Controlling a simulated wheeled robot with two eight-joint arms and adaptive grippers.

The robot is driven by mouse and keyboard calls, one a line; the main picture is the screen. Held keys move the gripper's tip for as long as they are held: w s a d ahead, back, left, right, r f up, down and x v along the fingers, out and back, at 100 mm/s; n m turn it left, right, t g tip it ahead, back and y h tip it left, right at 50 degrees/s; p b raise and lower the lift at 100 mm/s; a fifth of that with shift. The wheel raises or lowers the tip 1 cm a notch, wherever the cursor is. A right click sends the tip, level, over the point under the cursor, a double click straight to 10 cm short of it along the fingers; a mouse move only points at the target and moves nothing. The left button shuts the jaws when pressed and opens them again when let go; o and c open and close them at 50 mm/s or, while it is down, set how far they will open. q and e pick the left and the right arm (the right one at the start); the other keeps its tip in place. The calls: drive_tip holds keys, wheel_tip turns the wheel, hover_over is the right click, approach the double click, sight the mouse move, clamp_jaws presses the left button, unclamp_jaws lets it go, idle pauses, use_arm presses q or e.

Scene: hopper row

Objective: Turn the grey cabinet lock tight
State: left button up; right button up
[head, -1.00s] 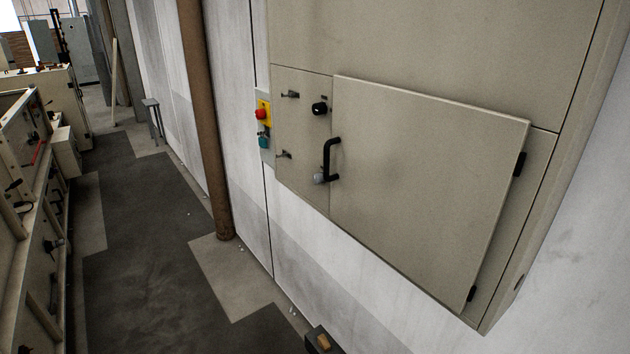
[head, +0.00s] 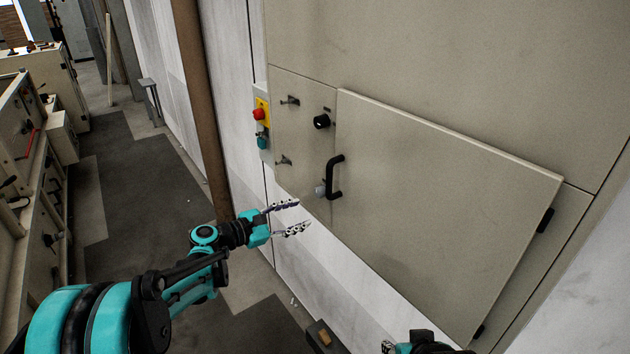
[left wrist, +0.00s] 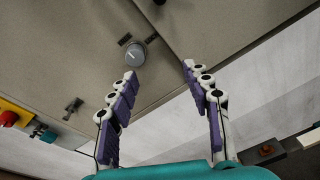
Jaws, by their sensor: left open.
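The grey cabinet lock (head: 320,190) is a small round knob on the beige cabinet (head: 440,50), just left of the lower end of the black door handle (head: 335,177). In the left wrist view the lock (left wrist: 133,54) shows a pale line across its face, just beyond the tip of the left-hand finger. My left gripper (head: 303,213) is open and empty, below and left of the lock in the head view; it also shows in the left wrist view (left wrist: 159,70). My right gripper (head: 388,346) barely shows at the bottom edge.
A black knob (head: 321,121) and small latches (head: 285,160) sit on the panel left of the door (head: 440,200). A red stop button (head: 258,114) is further left. A brown pipe (head: 203,100) runs down the wall. Machines stand at the far left across open floor.

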sight(317, 193)
use_arm(q)
drive_tip(key=w+d, duration=0.1)
drive_tip(key=w, duration=0.1)
drive_tip(key=w+d+n+h, duration=0.1)
drive_tip(key=w+d, duration=0.1)
drive_tip(key=w, duration=0.1)
drive_tip(key=w+d+n+t, duration=0.1)
drive_tip(key=w+d, duration=0.1)
drive_tip(key=w, duration=0.1)
drive_tip(key=shift+w+d+r, duration=0.2)
drive_tip(key=shift+w+r, duration=0.05)
drive_tip(key=shift+r, duration=0.15)
clamp_jaws()
